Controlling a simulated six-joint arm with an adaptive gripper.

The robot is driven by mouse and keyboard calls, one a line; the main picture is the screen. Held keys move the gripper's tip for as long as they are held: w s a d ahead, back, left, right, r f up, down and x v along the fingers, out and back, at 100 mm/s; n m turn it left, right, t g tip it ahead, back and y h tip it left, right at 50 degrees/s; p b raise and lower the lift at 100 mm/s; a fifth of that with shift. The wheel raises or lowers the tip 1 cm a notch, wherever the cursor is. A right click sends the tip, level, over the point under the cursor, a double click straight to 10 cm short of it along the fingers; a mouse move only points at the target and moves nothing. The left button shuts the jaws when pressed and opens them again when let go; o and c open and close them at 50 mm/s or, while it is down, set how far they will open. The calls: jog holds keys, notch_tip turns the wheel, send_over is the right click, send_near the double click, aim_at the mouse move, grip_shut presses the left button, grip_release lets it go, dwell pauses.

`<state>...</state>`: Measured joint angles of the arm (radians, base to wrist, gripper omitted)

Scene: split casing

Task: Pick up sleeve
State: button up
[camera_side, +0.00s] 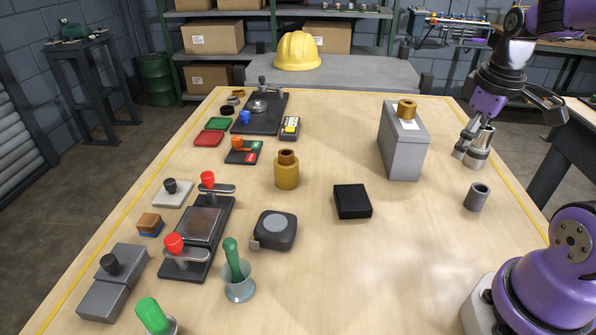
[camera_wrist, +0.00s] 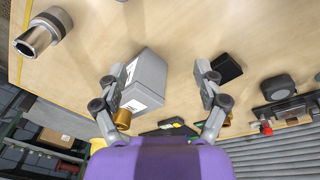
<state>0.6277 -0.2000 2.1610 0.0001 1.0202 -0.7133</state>
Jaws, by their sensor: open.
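A grey hollow cylinder (camera_side: 478,198), which looks like a sleeve, stands upright on the right side of the table. A shiny silver hollow cylinder with a wider base (camera_side: 480,151) stands behind it near the right edge; I cannot tell for certain which one is the sleeve. My gripper (camera_side: 511,130) is open and empty above the right edge.
A tall grey box (camera_side: 402,150) carries a brass ring (camera_side: 406,109). A black block (camera_side: 352,201), brass bottle-like part (camera_side: 287,172) and tape measure (camera_side: 275,231) stand further left. Clamps and small parts crowd the left side. The table is clear between the black block and the grey cylinder.

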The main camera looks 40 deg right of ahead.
jog(key=g+y, duration=0.1)
send_over(477, 197)
jog(key=d, duration=0.2)
notch_tip(477, 197, down, 3)
jog(key=shift+n, duration=0.3)
notch_tip(477, 197, down, 5)
jog(key=shift+d+r, duration=0.1)
jog(key=shift+w+f, duration=0.15)
jog(key=shift+f, duration=2.6)
grip_shut()
